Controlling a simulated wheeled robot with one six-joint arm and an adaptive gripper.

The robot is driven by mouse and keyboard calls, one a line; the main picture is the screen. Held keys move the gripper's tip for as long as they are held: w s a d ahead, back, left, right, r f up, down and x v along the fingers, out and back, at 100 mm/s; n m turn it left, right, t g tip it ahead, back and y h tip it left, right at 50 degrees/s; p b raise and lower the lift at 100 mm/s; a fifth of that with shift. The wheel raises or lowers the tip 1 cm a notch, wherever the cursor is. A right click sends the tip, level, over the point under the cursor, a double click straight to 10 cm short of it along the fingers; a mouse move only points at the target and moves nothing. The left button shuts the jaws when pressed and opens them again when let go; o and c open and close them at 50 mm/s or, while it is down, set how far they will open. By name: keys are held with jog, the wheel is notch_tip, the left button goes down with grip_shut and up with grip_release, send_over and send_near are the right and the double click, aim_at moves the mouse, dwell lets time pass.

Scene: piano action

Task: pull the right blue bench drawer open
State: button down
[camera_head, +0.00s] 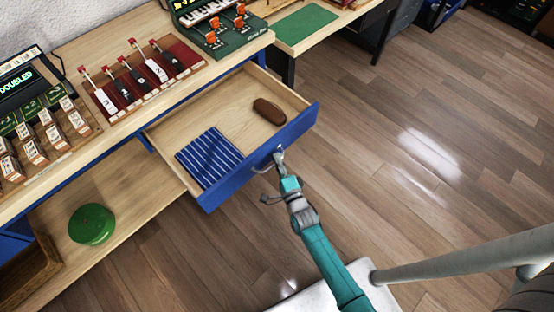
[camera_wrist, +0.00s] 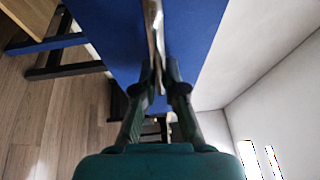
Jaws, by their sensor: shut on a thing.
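The blue bench drawer (camera_head: 262,155) is pulled out from under the wooden bench top, and its inside shows. A blue striped cloth (camera_head: 209,158) and a brown oblong item (camera_head: 269,111) lie in it. My gripper (camera_head: 279,155) is at the drawer's blue front, shut on the metal handle (camera_head: 262,166). In the wrist view my gripper (camera_wrist: 160,75) has its two fingers on either side of the handle bar (camera_wrist: 154,30), with the blue drawer front (camera_wrist: 110,35) behind it. The fingers hide part of the handle.
The bench top (camera_head: 110,35) bears a board of switches (camera_head: 140,75), a green device (camera_head: 215,25) and a display unit (camera_head: 30,90). A green round tin (camera_head: 92,224) sits on the lower shelf (camera_head: 135,180). Wooden floor (camera_head: 430,120) to the right is clear.

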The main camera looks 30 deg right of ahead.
jog(key=c, duration=1.2)
grip_release()
jog(key=s, duration=0.8)
jog(key=s+a+f, duration=0.1)
jog(key=s, duration=0.3)
jog(key=s+r+n+g, duration=0.1)
jog(key=s+r+n, duration=0.2)
jog(key=s, duration=0.3)
jog(key=s+a+r+n+y, duration=0.1)
jog(key=s+r+n, duration=0.25)
jog(key=s, duration=0.25)
jog(key=s+r+n+g, duration=0.1)
jog(key=s+r+n, duration=0.1)
jog(key=s+n, duration=0.25)
jog(key=s+r+n, duration=0.2)
jog(key=s+r, duration=0.1)
jog(key=r, duration=0.1)
jog(key=s+r+n+g, duration=0.1)
jog(key=s+r+n, duration=0.2)
jog(key=s+r, duration=0.1)
jog(key=s+r+n+g, duration=0.1)
jog(key=s+r+n, duration=0.2)
jog(key=r, duration=0.3)
jog(key=shift+s+a+y, duration=0.2)
jog(key=shift+a+y, duration=0.1)
jog(key=shift+a, duration=0.05)
